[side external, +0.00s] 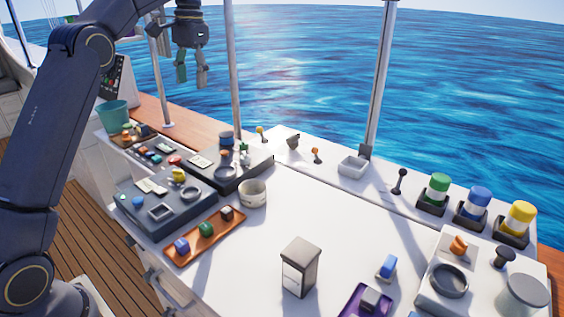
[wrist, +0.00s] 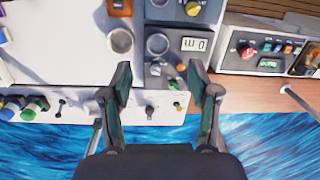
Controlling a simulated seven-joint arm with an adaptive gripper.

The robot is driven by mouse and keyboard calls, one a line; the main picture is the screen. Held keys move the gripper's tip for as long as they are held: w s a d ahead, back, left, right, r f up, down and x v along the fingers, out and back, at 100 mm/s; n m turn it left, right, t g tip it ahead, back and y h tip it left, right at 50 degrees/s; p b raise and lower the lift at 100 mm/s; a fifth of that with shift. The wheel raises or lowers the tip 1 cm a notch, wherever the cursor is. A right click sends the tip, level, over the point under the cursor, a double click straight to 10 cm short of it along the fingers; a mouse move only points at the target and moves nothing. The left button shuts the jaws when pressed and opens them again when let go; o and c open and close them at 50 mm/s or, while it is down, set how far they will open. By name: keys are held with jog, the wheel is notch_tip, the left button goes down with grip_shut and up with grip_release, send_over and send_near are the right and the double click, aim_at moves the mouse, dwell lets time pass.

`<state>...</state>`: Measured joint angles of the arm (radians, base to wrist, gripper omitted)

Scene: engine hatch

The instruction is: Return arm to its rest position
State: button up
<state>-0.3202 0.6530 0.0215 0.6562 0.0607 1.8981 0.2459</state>
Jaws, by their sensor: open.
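My gripper (side external: 191,76) hangs in the air at the top of the side view, above the back edge of the white worktop (side external: 250,228), with the sea behind it. Its fingers are apart and nothing is between them. In the wrist view my gripper (wrist: 160,90) also shows two spread fingers, with the counter edge and a dark control panel below and beyond them. My arm comes in from the left and bends down to the gripper.
Grey control panels (side external: 165,205) and an orange tray (side external: 206,236) with several small blocks lie at left. A white cup (side external: 253,193), a grey box (side external: 299,266) and colored canisters (side external: 473,205) stand on the worktop. Metal posts (side external: 380,75) rise along the back edge.

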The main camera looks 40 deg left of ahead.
jog(key=s+d+r+m+t, duration=0.2)
jog(key=s+d+r+t, duration=0.35)
jog(key=s+d, duration=0.85)
jog(key=s+d+f+t, duration=0.1)
jog(key=s+d+f, duration=0.2)
jog(key=s+f, duration=0.8)
notch_tip(320, 180, down, 3)
jog(key=shift+f+n+h, duration=0.2)
jog(key=shift+n+h, duration=0.1)
jog(key=shift+n, duration=0.1)
jog(key=shift+s, duration=0.1)
